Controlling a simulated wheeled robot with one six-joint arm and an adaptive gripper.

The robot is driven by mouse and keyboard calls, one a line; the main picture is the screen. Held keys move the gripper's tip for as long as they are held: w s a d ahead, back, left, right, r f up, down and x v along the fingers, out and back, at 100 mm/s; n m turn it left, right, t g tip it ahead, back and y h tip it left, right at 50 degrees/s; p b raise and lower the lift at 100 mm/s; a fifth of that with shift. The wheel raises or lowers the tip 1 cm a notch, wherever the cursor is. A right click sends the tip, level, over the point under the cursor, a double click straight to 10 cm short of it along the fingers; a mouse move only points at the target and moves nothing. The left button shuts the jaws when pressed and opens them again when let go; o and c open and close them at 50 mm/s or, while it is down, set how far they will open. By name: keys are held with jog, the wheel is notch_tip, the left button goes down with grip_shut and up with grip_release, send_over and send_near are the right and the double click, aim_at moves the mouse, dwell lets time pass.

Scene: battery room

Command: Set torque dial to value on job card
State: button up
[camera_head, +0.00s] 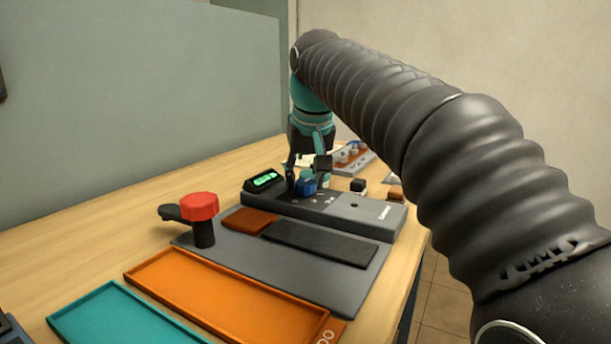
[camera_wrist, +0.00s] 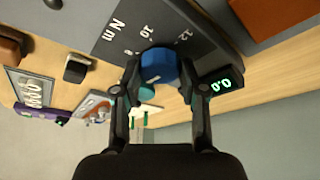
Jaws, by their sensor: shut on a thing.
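A blue torque dial (camera_wrist: 158,66) sits on a dark panel (camera_wrist: 115,25) printed with "N m", "8", "10" and "12". My gripper (camera_wrist: 160,76) is closed around the dial, with a finger on each side; the head view shows it pointing down over the dial (camera_head: 307,184). A small display (camera_wrist: 221,86) beside it reads 0.0 in green; it glows in the head view (camera_head: 265,179) too. The dial's pointer is not clear.
An orange tray (camera_head: 137,279) and a teal tray (camera_head: 62,322) lie in front. Small blocks (camera_head: 358,186) and a holder (camera_head: 362,163) sit behind right. A grey-green partition (camera_head: 140,90) borders the bench's far left.

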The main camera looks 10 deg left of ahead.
jog(key=m+h+p, duration=0.1)
jog(key=m, duration=0.1)
jog(key=shift+a+r+m+p, duration=0.1)
jog(key=shift+m+p, duration=0.3)
jog(key=m+h, duration=0.1)
jog(key=m, duration=0.1)
jog(key=shift+m, duration=0.3)
jog(key=m+h, duration=0.2)
jog(key=m, duration=0.3)
jog(key=shift+a+m, duration=0.15)
jog(key=shift+m, duration=0.25)
jog(key=o, duration=1.1)
jog(key=shift+g, duration=0.3)
jog(key=shift+o, duration=0.2)
